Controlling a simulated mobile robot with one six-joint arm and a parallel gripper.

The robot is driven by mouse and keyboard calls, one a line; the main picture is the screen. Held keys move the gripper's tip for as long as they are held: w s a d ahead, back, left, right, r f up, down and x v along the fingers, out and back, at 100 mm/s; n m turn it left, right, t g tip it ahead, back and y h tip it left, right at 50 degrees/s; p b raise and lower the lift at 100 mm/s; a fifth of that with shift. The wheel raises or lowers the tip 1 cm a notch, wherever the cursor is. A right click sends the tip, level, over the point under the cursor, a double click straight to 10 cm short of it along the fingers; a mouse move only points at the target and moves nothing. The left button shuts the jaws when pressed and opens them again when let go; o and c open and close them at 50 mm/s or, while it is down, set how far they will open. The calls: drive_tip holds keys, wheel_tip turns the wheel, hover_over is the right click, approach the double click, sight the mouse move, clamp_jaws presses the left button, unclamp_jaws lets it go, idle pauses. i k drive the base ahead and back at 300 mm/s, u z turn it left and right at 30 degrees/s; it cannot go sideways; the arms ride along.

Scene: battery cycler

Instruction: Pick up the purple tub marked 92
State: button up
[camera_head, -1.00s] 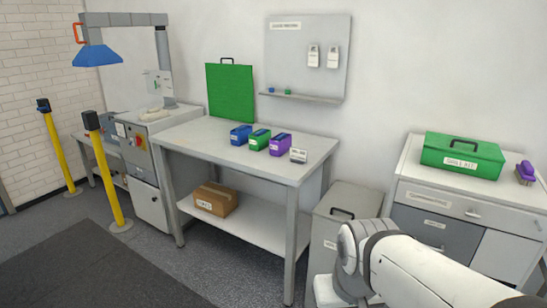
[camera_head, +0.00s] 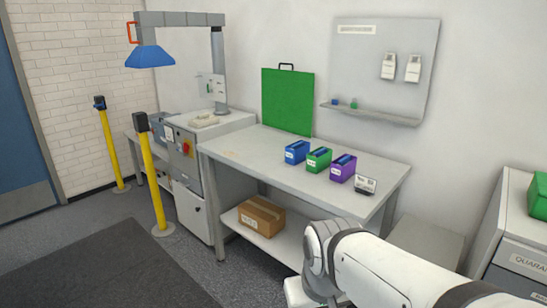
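The purple tub (camera_head: 343,168) stands upright on the grey workbench (camera_head: 235,146), at the right end of a row of three tubs. A green tub (camera_head: 318,160) is just left of it and a blue tub (camera_head: 296,152) is left of that. Each has a pale label on its front, too small to read. A small white-and-dark device (camera_head: 365,185) sits close to the right of the purple tub. My white arm shows at the lower right, in front of and below the bench. My gripper cannot be made out.
A green panel (camera_head: 287,101) stands at the back of the bench. A cardboard box (camera_head: 262,216) lies on the lower shelf. Yellow posts (camera_head: 152,185) stand at the left. The bench's left part is clear. A wall board (camera_head: 378,65) hangs behind.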

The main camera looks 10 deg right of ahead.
sight(340, 173)
drive_tip(key=z, duration=0.05)
drive_tip(key=i, duration=1.4)
drive_tip(key=z, duration=0.6)
drive_tip(key=i, duration=0.55)
drive_tip(key=z, duration=0.4)
drive_tip(key=k, duration=0.85)
drive_tip(key=z, duration=0.2)
drive_tip(key=i, duration=0.85)
drive_tip(key=u, duration=0.05)
